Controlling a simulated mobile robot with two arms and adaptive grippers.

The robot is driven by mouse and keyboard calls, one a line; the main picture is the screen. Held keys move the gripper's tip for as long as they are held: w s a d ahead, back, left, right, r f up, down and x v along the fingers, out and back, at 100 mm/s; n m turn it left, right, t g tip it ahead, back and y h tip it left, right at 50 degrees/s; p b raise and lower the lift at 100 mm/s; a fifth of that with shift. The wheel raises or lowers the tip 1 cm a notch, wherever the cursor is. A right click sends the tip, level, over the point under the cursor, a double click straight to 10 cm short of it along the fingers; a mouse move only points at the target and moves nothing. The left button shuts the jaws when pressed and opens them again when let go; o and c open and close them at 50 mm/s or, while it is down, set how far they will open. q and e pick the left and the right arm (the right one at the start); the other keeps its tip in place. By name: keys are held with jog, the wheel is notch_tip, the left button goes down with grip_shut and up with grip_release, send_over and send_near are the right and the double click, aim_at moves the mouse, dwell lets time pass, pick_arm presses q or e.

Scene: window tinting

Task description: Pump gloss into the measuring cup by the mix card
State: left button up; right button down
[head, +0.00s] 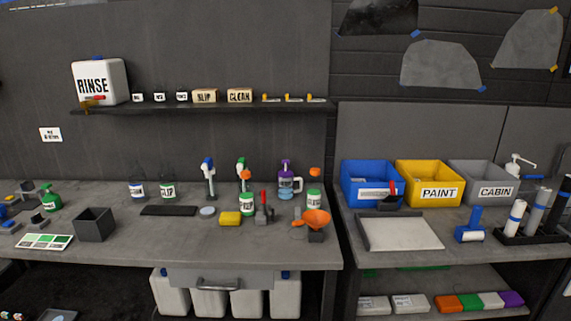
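A card with green and white swatches (44,241), likely the mix card, lies at the front left of the bench. A dark, open-topped square container (94,225) stands to its right. I cannot tell whether a measuring cup stands by the card. Tall dispensers with a blue top (209,178) and a green top (241,172) stand at the back middle. A white pump bottle (515,166) stands behind the grey bin. No label reading gloss is legible. Neither gripper is in view.
The left bench (120,250) also holds a green spray bottle (50,198), a black mat (168,211), a yellow sponge (230,218) and an orange funnel (316,220). Bins and a tray (400,246) occupy the right bench. A RINSE jug (98,78) sits on the shelf.

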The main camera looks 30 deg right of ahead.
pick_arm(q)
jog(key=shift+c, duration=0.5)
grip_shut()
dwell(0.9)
